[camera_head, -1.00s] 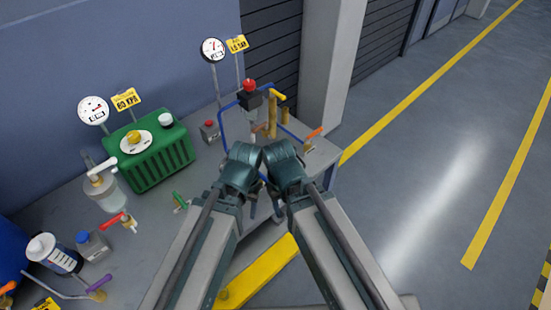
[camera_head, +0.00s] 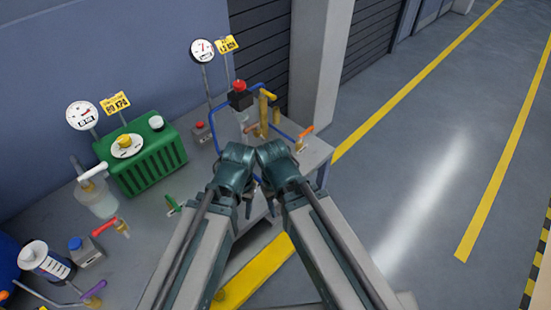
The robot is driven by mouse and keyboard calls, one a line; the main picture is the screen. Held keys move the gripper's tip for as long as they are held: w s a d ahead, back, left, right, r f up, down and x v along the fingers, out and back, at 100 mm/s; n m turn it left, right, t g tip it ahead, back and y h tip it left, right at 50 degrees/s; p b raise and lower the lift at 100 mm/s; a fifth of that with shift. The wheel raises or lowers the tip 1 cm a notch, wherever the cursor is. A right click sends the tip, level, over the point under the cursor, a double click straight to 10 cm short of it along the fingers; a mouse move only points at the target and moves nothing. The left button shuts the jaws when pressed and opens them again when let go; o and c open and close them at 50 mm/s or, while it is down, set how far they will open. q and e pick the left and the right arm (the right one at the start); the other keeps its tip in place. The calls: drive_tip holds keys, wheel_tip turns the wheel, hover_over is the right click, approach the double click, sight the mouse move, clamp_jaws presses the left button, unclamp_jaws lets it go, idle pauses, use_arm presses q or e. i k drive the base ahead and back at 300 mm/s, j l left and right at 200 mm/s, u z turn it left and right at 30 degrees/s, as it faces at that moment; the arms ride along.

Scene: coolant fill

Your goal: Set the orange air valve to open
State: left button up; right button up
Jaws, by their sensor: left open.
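The orange air valve (camera_head: 305,132) is at the right end of the bench, on a blue line. Its orange handle slants up to the right above a small brass body. My left gripper (camera_head: 248,209) shows only in part, small and dark, below my left forearm's bend. It is open, in front of the bench's front edge and well to the lower left of the valve, not touching it. I cannot make out my right gripper behind my right arm.
Near the valve are a yellow-handled brass pipe (camera_head: 264,110), a red-topped black switch (camera_head: 240,94) and blue tubing. A green tank (camera_head: 150,160), gauges, a red-handled valve (camera_head: 105,226) and bottles stand left. Open floor (camera_head: 430,190) lies right of the bench.

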sight(300, 137)
drive_tip(key=i+l+u, duration=0.15)
drive_tip(key=u, duration=0.25)
drive_tip(key=l+u, duration=0.4)
drive_tip(key=i+l+u, duration=0.1)
drive_tip(key=l+u, duration=0.3)
